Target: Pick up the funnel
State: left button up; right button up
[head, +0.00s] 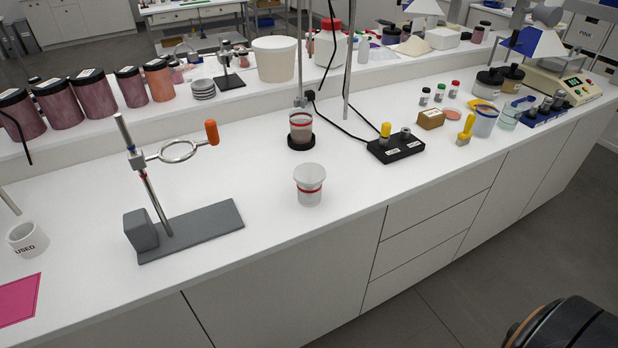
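A ring stand (190,231) with a grey base stands on the near bench at the left. Its metal ring (179,152), with an orange-handled clamp (211,132), looks empty. A translucent jar (309,184) with a red band stands right of the stand, near the bench's front edge. A similar jar (300,125) stands behind it on a black round base, beneath a vertical rod. Neither of my grippers is in view.
A white cup marked USED (27,239) and a pink sheet (18,300) are at the left. A black block (396,147) with a yellow-topped piece stands right of the jars. Dark-lidded pigment jars (90,97) line the raised shelf behind.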

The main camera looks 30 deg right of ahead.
aim_at(307, 174)
jog(key=i+l+z, duration=0.2)
jog(key=l, duration=0.2)
jog(key=l+z, duration=0.2)
jog(key=l, duration=0.25)
jog(key=i+l+z, duration=0.2)
jog(key=l, duration=0.2)
jog(key=k, duration=0.1)
